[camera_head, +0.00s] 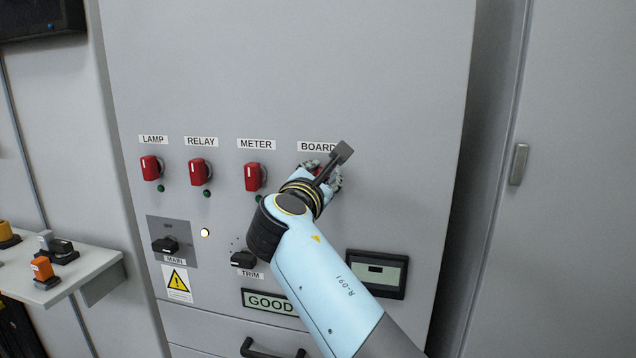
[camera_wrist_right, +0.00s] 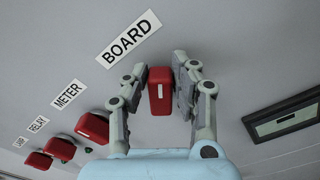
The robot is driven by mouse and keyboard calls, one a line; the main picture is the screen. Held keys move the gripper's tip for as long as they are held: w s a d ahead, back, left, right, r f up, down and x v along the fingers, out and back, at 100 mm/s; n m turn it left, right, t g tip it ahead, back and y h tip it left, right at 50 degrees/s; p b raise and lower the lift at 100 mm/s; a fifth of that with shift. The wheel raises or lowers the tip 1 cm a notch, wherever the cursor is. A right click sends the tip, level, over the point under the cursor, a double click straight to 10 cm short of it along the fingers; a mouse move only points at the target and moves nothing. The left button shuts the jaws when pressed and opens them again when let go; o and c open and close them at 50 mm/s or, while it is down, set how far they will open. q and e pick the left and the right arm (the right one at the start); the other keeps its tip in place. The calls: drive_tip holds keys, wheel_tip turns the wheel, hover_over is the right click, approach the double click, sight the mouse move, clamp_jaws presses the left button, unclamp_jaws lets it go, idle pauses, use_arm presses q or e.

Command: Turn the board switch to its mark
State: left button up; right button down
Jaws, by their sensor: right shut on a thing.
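The red board switch (camera_wrist_right: 160,97) sits on the grey panel below the BOARD label (camera_wrist_right: 129,39), with a white line along its handle. In the right wrist view my right gripper (camera_wrist_right: 160,85) has a finger on each side of the switch and is shut on it. In the head view the gripper (camera_head: 325,178) is at the panel under the BOARD label (camera_head: 316,147), and my wrist hides most of the switch. I cannot make out the switch's mark. My left gripper is not in view.
Red LAMP (camera_head: 151,168), RELAY (camera_head: 199,172) and METER (camera_head: 254,177) switches stand in a row to the left. Below are the black MAIN knob (camera_head: 165,245), the TRIM knob (camera_head: 243,259) and a GOOD display (camera_head: 269,302). A small shelf (camera_head: 60,275) holds several parts at left.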

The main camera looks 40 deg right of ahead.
drive_tip(key=m+b, duration=0.1)
drive_tip(key=m, duration=0.1)
drive_tip(key=f+m+b, duration=0.1)
drive_tip(key=m+b, duration=0.2)
drive_tip(key=shift+s+d+f+m, duration=0.2)
drive_tip(key=shift+s+d+m, duration=0.05)
drive_tip(key=shift+s+m, duration=0.05)
drive_tip(key=shift+s+f+m+b, duration=0.1)
drive_tip(key=shift+f+m+b, duration=0.15)
drive_tip(key=shift+m+b, duration=0.95)
drive_tip(key=shift+f+m+b, duration=0.2)
drive_tip(key=shift+m+b, duration=0.85)
drive_tip(key=shift+m, duration=0.25)
